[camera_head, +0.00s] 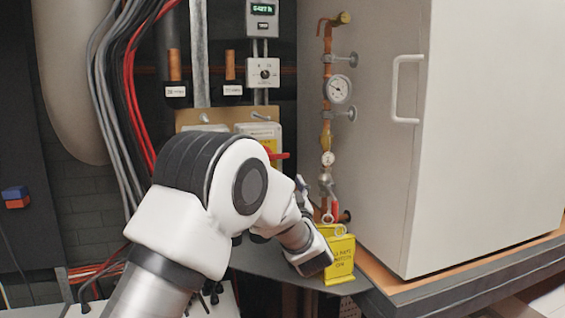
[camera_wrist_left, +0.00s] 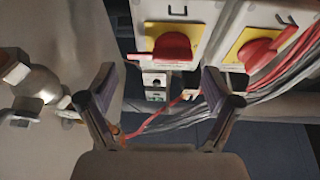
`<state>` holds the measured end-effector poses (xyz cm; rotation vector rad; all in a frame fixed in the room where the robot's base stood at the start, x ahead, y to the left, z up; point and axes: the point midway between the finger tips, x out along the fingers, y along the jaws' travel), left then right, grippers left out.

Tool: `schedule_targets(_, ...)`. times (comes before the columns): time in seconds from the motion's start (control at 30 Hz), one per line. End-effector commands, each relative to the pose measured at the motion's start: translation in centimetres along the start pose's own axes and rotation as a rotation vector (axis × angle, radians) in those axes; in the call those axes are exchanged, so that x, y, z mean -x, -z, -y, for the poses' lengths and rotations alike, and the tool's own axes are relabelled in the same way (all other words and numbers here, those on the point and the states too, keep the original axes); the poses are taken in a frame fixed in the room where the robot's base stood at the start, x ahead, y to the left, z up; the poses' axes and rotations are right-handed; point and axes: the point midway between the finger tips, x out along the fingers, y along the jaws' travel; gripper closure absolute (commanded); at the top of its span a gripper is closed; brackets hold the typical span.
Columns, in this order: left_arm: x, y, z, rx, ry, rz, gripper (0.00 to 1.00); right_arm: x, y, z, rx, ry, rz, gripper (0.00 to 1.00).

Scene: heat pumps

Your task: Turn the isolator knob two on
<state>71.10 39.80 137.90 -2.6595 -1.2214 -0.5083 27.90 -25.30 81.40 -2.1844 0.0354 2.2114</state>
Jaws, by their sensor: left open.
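Two red isolator knobs on yellow plates show at the top of the left wrist view. One knob (camera_wrist_left: 172,47) is near the middle and lies roughly crosswise. The other knob (camera_wrist_left: 262,50) is at the right and tilted. I cannot read which is number two. In the head view a red knob (camera_head: 279,155) sticks out beside my arm, and the rest of its box front is largely hidden. My left gripper (camera_wrist_left: 160,85) is open and empty, its fingers apart and pointing toward the isolator boxes. The middle knob shows between and beyond the fingertips. The right gripper is not in view.
A copper pipe with a pressure gauge (camera_head: 338,89) and valves stands right of the boxes. A large white cabinet (camera_head: 480,120) fills the right. Grey and red cables (camera_head: 125,90) run down the left.

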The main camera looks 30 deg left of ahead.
Motion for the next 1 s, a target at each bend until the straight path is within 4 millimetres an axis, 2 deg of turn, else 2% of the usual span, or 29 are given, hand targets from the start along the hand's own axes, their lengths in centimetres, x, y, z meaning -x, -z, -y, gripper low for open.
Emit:
schedule_targets(0.2,-4.1,0.6,0.1,0.001,0.003,0.001,0.1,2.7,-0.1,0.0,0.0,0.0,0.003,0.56)
schedule_targets(0.33,-6.3,0.4,0.1,0.0,0.002,0.001,0.1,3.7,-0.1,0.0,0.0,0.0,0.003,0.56)
schedule_targets(0.47,-7.3,0.1,0.1,-0.001,0.0,0.001,0.1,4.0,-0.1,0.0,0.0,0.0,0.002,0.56)
schedule_targets(0.67,-7.3,0.0,0.1,-0.001,0.0,0.0,0.1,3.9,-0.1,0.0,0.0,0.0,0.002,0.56)
schedule_targets(0.7,-7.3,0.0,0.1,-0.001,0.0,0.0,0.17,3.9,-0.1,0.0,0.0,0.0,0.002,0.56)
schedule_targets(0.77,-7.3,0.0,0.1,-0.001,0.0,0.0,0.39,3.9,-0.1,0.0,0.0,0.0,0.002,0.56)
schedule_targets(0.8,-7.3,0.0,0.1,-0.001,0.0,0.0,0.53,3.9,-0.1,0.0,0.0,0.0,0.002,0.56)
schedule_targets(0.87,-7.3,0.0,0.1,-0.001,0.001,0.0,0.71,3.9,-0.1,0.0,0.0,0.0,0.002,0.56)
schedule_targets(1.0,-7.3,0.1,0.1,0.0,0.001,-0.001,0.7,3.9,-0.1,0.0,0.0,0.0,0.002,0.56)
